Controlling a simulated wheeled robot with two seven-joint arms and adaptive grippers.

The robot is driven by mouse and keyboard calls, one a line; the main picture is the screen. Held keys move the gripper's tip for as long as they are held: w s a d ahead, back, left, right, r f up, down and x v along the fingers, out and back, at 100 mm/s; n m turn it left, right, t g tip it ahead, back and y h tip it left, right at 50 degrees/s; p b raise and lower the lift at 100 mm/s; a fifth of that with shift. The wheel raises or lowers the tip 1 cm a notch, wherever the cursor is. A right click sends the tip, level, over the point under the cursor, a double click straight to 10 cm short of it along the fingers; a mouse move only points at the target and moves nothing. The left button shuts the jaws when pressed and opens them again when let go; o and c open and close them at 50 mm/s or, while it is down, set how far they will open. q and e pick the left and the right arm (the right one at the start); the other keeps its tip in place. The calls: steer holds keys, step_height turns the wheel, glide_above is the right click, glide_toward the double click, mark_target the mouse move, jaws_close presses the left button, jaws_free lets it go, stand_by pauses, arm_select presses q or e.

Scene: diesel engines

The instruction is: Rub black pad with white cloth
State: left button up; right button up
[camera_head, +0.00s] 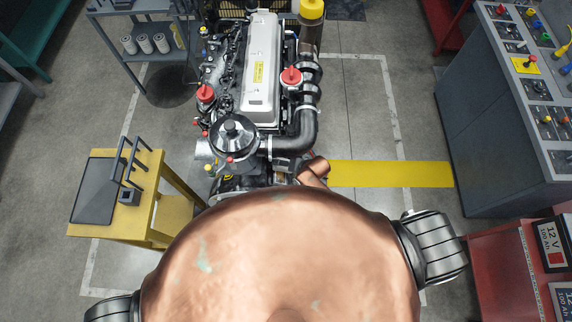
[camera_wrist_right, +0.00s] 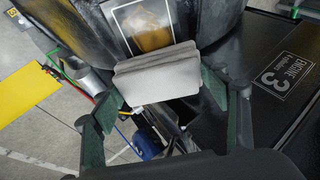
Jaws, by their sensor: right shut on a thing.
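My right gripper (camera_wrist_right: 160,88) shows in the right wrist view, its two green-tipped fingers on either side of a folded whitish-grey cloth (camera_wrist_right: 158,76). It is shut on this cloth. The cloth's far edge lies close against a dark, curved surface (camera_wrist_right: 205,20) with a framed picture label (camera_wrist_right: 146,24); I cannot tell whether it touches. Whether that dark surface is the black pad is unclear. A flat black panel (camera_head: 95,188) lies on the yellow stand in the head view. My left gripper is in neither view. In the head view my own body hides the right gripper.
A diesel engine (camera_head: 258,80) stands ahead. The yellow stand (camera_head: 150,215) is at left, a control console (camera_head: 490,120) at right. A black panel marked "Engine 3" (camera_wrist_right: 285,75) is right of the gripper. Floor right of the engine is open, with a yellow stripe (camera_head: 390,174).

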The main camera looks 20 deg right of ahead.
mark_target(283, 171)
steer(key=shift+a+f, duration=0.2)
steer(key=shift+f, duration=0.1)
steer(key=shift+s+a+r+p, duration=0.1)
steer(key=shift+s+a+p, duration=0.1)
steer(key=shift+s+p, duration=0.45)
steer(key=shift+s+a+r+p, duration=0.1)
steer(key=shift+s+a+p, duration=0.1)
steer(key=shift+s+p, duration=0.45)
steer(key=shift+s+a+f+p, duration=0.1)
steer(key=shift+s+a+p, duration=0.2)
steer(key=shift+s, duration=0.45)
steer(key=shift+s+a+p, duration=0.15)
steer(key=shift+s+p, duration=0.3)
steer(key=shift+s, duration=0.35)
steer(key=shift+s+a+f+p, duration=0.1)
steer(key=shift+s+a+p, duration=0.2)
steer(key=shift+s, duration=0.55)
steer(key=shift+w+d+r, duration=0.1)
steer(key=shift+w+d, duration=0.3)
steer(key=shift+w, duration=0.85)
steer(key=shift+w+d+f, duration=0.1)
steer(key=shift+w+d, duration=0.3)
steer(key=shift+w, duration=0.85)
steer(key=shift+w+d+r, duration=0.1)
steer(key=shift+w+d, duration=0.3)
steer(key=shift+w, duration=0.85)
